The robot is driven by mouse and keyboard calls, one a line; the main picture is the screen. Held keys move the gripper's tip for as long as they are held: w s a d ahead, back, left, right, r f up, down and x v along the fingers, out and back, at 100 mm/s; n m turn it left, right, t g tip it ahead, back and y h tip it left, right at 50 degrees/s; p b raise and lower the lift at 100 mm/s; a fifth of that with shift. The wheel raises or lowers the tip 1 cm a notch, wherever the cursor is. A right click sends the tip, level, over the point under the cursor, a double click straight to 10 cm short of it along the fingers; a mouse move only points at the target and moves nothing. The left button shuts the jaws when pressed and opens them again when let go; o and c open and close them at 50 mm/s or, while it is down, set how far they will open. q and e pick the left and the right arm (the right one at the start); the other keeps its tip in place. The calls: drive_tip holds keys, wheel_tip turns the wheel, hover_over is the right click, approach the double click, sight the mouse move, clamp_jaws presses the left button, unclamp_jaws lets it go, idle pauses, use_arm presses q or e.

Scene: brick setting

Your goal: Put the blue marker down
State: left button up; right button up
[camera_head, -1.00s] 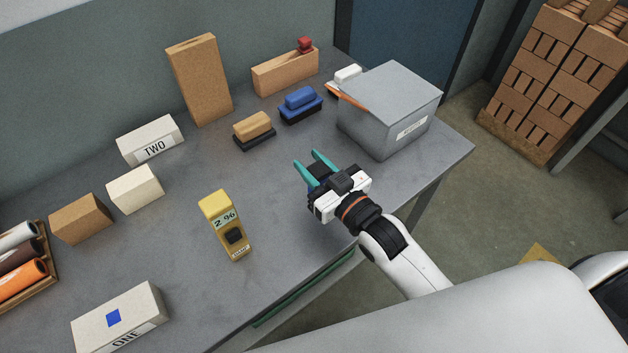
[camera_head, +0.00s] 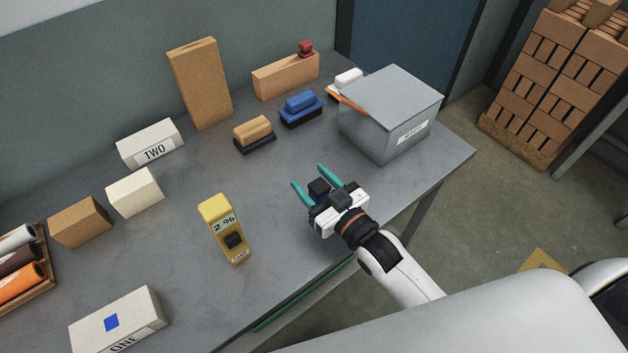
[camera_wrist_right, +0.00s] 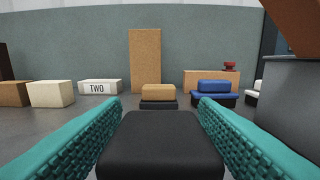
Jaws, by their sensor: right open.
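My right gripper (camera_head: 309,175) is open above the front right part of the grey table, well apart from the blue square. Its teal fingers also show in the wrist view (camera_wrist_right: 160,110), with a dark block between them; I cannot tell whether it is part of the gripper. My left gripper is out of view.
A yellow device (camera_head: 225,228) stands left of the gripper. Ahead are a tan-topped block (camera_head: 253,131) and a blue-topped block (camera_head: 300,105). A grey box (camera_head: 385,115) stands at the right edge. Block TWO (camera_head: 150,144) is at the back left. The table's middle is clear.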

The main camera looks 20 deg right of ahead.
drive_tip(key=shift+r, duration=0.2)
drive_tip(key=b+v, duration=0.1)
drive_tip(key=v, duration=0.9)
drive_tip(key=shift+s+d+f, duration=0.1)
drive_tip(key=shift+s, duration=0.2)
drive_tip(key=shift+s+d, duration=0.25)
drive_tip(key=shift+s, duration=0.4)
